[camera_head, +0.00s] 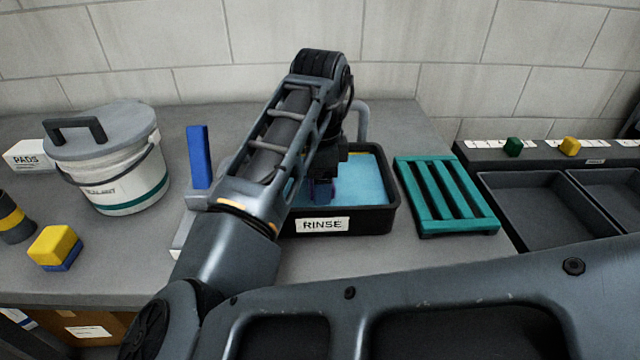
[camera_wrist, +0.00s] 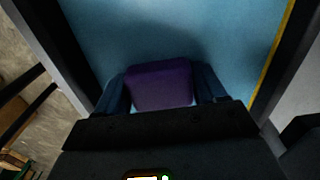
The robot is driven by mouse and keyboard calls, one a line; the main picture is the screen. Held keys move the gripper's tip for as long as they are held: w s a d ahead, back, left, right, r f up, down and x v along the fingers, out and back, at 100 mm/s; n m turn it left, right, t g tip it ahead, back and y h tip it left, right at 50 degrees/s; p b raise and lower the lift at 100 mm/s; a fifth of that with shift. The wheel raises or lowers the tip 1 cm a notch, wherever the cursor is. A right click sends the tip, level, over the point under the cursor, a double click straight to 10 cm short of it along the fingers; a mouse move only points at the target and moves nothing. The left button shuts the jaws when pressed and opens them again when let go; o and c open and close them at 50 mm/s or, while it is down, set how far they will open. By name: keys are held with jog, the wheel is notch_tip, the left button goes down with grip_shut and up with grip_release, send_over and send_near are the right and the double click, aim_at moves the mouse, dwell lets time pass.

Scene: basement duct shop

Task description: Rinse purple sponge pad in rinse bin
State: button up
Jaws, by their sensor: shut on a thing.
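The rinse bin (camera_head: 375,222) is a black tray with a white RINSE label on its front and light blue water (camera_head: 362,180) inside. My gripper (camera_head: 321,190) is down inside the bin, partly hidden by my arm. In the wrist view the purple sponge pad (camera_wrist: 160,84) sits between the two fingers of my gripper (camera_wrist: 163,92), which are shut on it. Blue water (camera_wrist: 170,35) lies behind and around the pad. I cannot tell how deep the pad is in the water.
A teal slatted rack (camera_head: 445,195) stands right of the bin. A lidded white bucket (camera_head: 112,180), a blue upright block (camera_head: 199,157) and a yellow-and-blue sponge (camera_head: 55,247) are on the left.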

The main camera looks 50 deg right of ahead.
jog(key=shift+f+b, duration=0.3)
jog(key=shift+f, duration=0.35)
dwell(1.6)
jog(key=shift+r, duration=0.1)
jog(key=shift+r+p, duration=2.9)
jog(key=shift+r, duration=0.55)
